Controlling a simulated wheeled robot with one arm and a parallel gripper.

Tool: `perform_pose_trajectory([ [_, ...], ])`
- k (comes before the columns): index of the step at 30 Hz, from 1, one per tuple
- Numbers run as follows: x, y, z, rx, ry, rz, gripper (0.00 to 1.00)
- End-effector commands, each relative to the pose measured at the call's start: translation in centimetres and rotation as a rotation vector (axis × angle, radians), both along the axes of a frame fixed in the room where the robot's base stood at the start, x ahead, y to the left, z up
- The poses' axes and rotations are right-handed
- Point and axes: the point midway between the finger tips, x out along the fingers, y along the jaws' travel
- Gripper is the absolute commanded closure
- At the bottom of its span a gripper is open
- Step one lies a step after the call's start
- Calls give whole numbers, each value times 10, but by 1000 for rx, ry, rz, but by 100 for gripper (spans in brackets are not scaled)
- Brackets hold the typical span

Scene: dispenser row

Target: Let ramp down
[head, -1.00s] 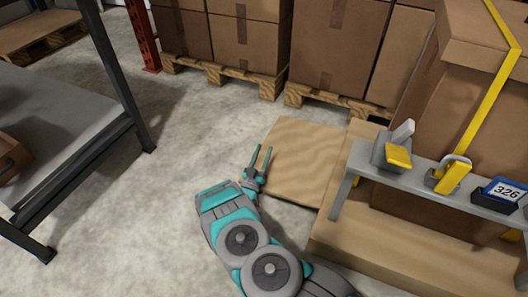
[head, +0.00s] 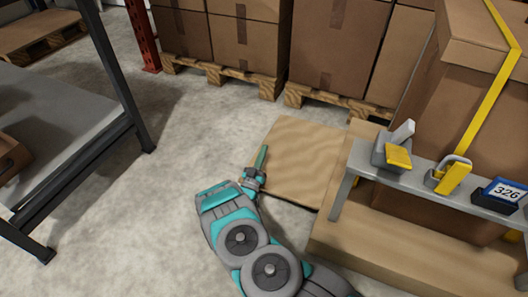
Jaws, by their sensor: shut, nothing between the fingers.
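A flat tan wooden panel, which looks like the ramp (head: 305,162), extends from the left edge of a low wooden platform (head: 400,262) out over the floor. It lies low; I cannot tell whether its outer edge touches the concrete. My gripper (head: 262,153) is at the panel's left edge, fingers together and pointing away from me. The fingers hold nothing. In this view they overlap the panel's edge, and I cannot tell whether they touch it.
A grey rail (head: 430,186) above the platform carries a grey-and-yellow lever (head: 396,152), a yellow padlock-like piece (head: 450,177) and a display reading 326 (head: 500,193). A strapped carton (head: 460,90) stands behind. A grey table (head: 60,125) is left; bare floor lies between.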

Motion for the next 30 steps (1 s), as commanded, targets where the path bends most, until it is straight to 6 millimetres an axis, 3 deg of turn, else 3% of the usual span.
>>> perform_pose_trajectory([
  [1, 5, -9, 7, 6, -17, -16, 100],
  [22, 5, -9, 7, 7, -18, -17, 99],
  [30, 5, -9, 7, 7, -18, -17, 69],
])
